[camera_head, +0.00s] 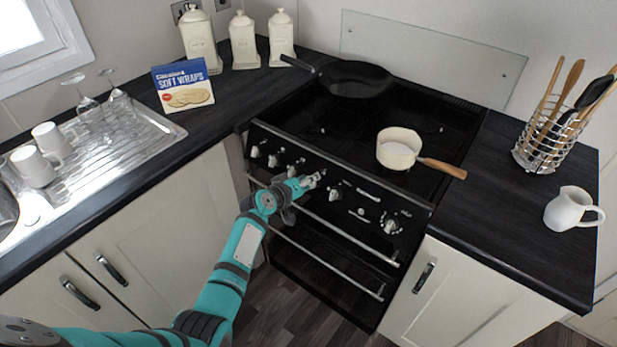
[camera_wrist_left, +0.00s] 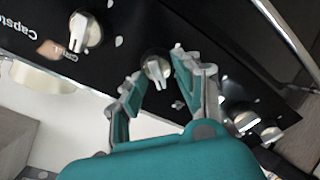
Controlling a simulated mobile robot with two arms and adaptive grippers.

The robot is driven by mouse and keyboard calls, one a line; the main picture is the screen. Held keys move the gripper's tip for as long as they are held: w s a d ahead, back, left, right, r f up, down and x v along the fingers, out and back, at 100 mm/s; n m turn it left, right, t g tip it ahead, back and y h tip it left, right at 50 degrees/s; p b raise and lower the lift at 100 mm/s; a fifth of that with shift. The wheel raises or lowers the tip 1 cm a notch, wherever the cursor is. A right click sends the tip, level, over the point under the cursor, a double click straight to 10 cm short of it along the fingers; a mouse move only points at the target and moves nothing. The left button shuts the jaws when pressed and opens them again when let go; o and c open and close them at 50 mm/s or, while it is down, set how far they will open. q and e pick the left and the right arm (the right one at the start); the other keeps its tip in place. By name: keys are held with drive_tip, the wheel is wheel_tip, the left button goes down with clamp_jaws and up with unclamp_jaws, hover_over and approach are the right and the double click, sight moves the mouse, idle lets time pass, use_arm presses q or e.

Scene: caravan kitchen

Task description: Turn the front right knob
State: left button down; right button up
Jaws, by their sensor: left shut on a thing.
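The black stove (camera_head: 330,260) has a row of silver knobs along its front panel. My left gripper (camera_head: 312,180) is at the middle of this row, its fingers on either side of a knob (camera_wrist_left: 157,67) and shut on it. In the head view the gripper mostly hides this knob. A knob (camera_head: 335,194) sits just right of the gripper, and a larger one (camera_head: 390,226) is at the far right. Another knob, beside the lettering, shows in the left wrist view (camera_wrist_left: 85,32). Several knobs (camera_head: 273,160) are to the left. My right gripper is out of view.
A cream saucepan (camera_head: 398,150) sits on the front right of the hob, its wooden handle pointing right. A black frying pan (camera_head: 355,80) is at the back left. Oven rails (camera_head: 345,232) run below the knobs. A white jug (camera_head: 568,210) stands on the right counter.

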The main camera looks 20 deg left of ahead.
use_arm(q)
drive_tip(key=shift+s+a+f+n+p, duration=0.1)
drive_tip(key=shift+n+p, duration=0.75)
drive_tip(key=shift+n, duration=1.1)
drive_tip(key=shift+f+n+p, duration=0.1)
drive_tip(key=shift+n+p, duration=0.75)
drive_tip(key=shift+n, duration=1.1)
drive_tip(key=shift+f+n, duration=0.1)
drive_tip(key=shift+n, duration=0.2)
drive_tip(key=c, duration=1.1)
unclamp_jaws()
drive_tip(key=shift+o, duration=0.2)
drive_tip(key=shift+s, duration=0.1)
drive_tip(key=v, duration=1.2)
drive_tip(key=shift+r, duration=0.25)
